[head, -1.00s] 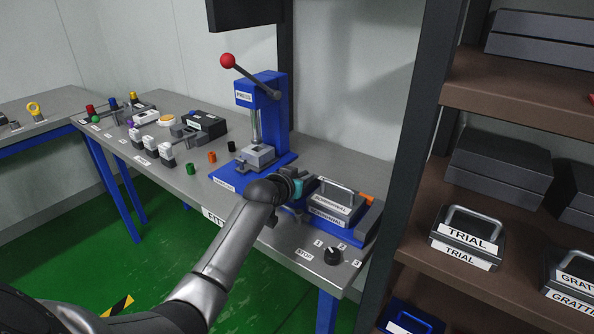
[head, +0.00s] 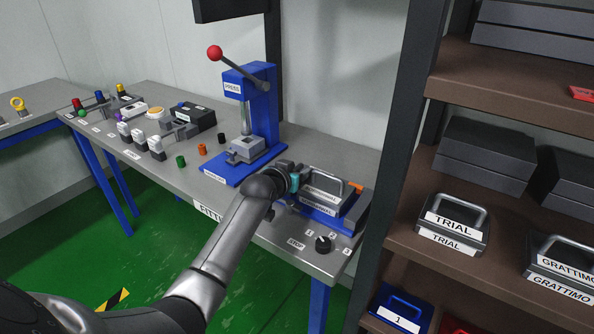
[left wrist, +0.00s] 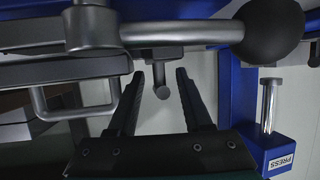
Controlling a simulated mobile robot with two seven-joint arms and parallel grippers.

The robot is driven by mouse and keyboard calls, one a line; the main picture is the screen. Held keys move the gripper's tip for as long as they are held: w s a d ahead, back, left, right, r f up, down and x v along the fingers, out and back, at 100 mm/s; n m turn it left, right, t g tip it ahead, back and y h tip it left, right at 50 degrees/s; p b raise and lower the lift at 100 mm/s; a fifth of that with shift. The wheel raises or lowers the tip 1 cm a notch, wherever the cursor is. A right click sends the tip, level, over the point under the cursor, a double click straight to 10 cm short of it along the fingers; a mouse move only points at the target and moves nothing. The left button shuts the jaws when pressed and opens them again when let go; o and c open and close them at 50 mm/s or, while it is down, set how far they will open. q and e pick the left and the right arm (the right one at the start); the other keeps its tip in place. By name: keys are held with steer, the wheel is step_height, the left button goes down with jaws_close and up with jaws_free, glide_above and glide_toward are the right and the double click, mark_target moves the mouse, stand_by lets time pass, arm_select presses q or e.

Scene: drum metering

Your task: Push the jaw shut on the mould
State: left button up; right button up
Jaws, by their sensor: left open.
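The mould (head: 321,204) is a grey block with a white label and a metal handle, lying in a blue fixture (head: 312,220) at the table's right end. My left gripper (head: 293,174) is at the mould's left side, low over the fixture. The left wrist view shows its two dark fingers (left wrist: 158,78) open, with a round grey peg end (left wrist: 162,92) between them in the picture; contact cannot be told. A grey bar with a black ball (left wrist: 268,32) crosses the top of that view. A handle loop (left wrist: 75,103) is at left. I cannot clearly pick out the jaw.
The blue press (head: 250,115) with a red-balled lever stands behind and left of my gripper. A dark knob (head: 323,244) is at the table's front right. A dark shelf post (head: 400,150) and shelves with labelled moulds (head: 452,225) stand to the right.

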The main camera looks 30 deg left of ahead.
arm_select(q)
steer(key=shift+s, duration=0.1)
steer(key=p+v, duration=0.4)
steer(key=v, duration=1.1)
steer(key=shift+p, duration=0.3)
